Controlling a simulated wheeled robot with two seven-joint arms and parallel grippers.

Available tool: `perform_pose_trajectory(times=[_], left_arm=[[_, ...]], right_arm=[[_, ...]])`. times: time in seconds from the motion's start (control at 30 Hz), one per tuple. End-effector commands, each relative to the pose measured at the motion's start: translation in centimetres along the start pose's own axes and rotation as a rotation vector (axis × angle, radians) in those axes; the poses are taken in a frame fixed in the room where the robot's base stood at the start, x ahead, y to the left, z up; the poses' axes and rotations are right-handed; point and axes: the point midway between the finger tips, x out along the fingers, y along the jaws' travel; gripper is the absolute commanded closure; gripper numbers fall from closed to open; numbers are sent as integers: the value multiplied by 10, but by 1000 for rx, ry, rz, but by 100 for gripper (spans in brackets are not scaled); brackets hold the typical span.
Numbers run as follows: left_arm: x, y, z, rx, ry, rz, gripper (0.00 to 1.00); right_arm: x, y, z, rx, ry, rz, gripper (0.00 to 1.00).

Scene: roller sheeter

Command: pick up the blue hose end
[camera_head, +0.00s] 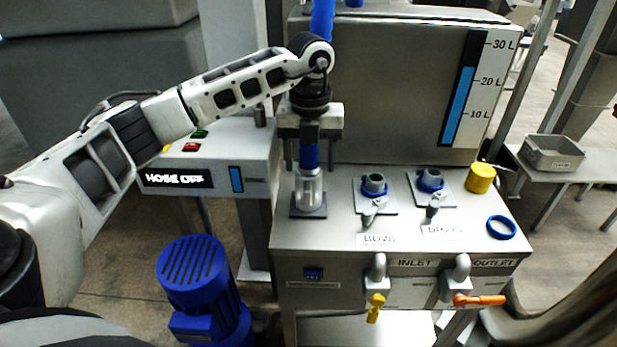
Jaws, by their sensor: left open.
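The blue hose end (309,156) stands upright, with a clear and silver coupling (309,188) below it on a dark square plate at the left of the steel bench top. My left gripper (310,136) points straight down over the hose end, with its jaws open at its upper part. The gripper hides the top of the hose end, so I cannot tell whether the fingers touch it. A blue hose (322,18) rises behind my left wrist. My right gripper is not in view.
The steel bench (290,240) carries the bowl port (374,184), the drain port (430,180), a yellow cap (480,178) and a blue ring (501,227). A tall tank (400,90) stands behind. A control box (215,180) reading "HOSE OFF" is at left, above a blue motor (195,275).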

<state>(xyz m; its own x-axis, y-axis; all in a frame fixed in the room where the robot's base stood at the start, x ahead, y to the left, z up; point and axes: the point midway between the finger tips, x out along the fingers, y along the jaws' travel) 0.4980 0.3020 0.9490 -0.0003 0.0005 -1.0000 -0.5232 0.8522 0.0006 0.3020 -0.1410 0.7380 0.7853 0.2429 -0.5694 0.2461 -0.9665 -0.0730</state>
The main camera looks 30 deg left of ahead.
Motion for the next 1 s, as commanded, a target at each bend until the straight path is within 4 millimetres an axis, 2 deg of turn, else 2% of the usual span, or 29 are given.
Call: perform_pose_trajectory(times=[0.4,0.67,0.77,0.9,1.0], left_arm=[[50,4,-7,0,2,1,39],[53,4,-7,1,-1,-1,39],[53,4,-7,1,0,-1,61],[53,4,-7,0,-1,0,100],[53,4,-6,-1,-3,-1,100]], right_arm=[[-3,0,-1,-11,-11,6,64],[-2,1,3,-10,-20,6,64],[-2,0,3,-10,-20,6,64],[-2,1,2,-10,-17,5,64],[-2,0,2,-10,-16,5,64]])
